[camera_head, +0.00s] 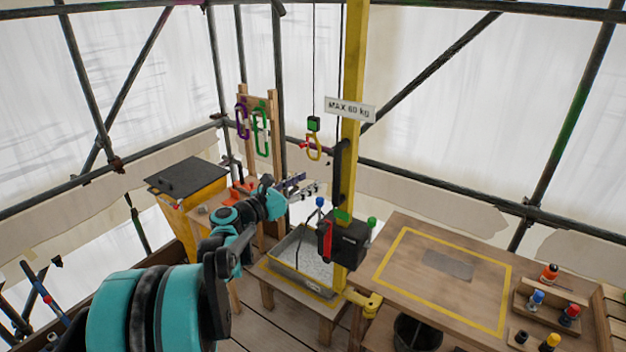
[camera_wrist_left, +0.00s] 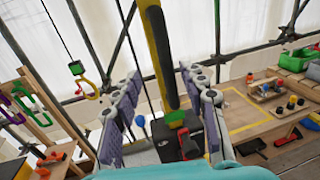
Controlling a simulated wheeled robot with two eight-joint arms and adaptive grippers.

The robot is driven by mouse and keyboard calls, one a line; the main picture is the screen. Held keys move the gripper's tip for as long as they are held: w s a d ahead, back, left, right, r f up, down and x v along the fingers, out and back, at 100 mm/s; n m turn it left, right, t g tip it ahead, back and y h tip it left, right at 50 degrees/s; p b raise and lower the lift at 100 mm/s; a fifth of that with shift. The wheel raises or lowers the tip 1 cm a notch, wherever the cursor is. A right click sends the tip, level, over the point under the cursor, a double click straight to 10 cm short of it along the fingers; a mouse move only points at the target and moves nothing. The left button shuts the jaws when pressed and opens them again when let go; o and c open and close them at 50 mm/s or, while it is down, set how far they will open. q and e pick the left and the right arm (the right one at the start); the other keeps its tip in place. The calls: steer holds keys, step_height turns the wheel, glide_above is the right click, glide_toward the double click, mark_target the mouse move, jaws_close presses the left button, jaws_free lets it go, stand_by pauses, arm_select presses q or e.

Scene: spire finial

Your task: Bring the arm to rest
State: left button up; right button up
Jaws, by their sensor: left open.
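My left arm (camera_head: 240,228) comes in from the lower left in the head view. Its gripper (camera_head: 303,187) is held up in the air over the back of a low stand, left of the yellow post. In the left wrist view the two grey fingers of this gripper (camera_wrist_left: 160,112) are spread wide apart with nothing held between them. The yellow post (camera_wrist_left: 160,50) and a black winch box (camera_wrist_left: 178,145) show beyond and between the fingers. My right gripper is in neither view.
A yellow carabiner (camera_head: 314,148) hangs on a line near the yellow post (camera_head: 350,120). The black winch box (camera_head: 343,240) is on the post above a grey tray (camera_head: 300,283). A workbench (camera_head: 410,262) with bottles stands right. Scaffold poles surround the deck.

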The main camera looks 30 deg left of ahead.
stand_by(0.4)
arm_select(q)
steer(key=s+d+f+m+g+b, duration=0.4)
steer(key=s+d+f+m+b, duration=0.15)
steer(key=d+f+m, duration=0.45)
steer(key=s+d+f+m+g+b, duration=0.3)
steer(key=s+d+f+m+b, duration=0.3)
steer(key=d+f, duration=0.55)
steer(key=s+d+f+m+g+y+b, duration=0.1)
steer(key=s+f+m+y+b, duration=0.1)
steer(key=s+f+m+b, duration=0.3)
steer(key=s+d+f+m+g+y+b, duration=0.2)
steer(key=s+f+m+b, duration=0.3)
steer(key=s+f+m, duration=0.4)
step_height(320, 180, down, 4)
steer(key=m, duration=0.3)
steer(key=shift+r+b, duration=0.15)
steer(key=shift+b, duration=0.15)
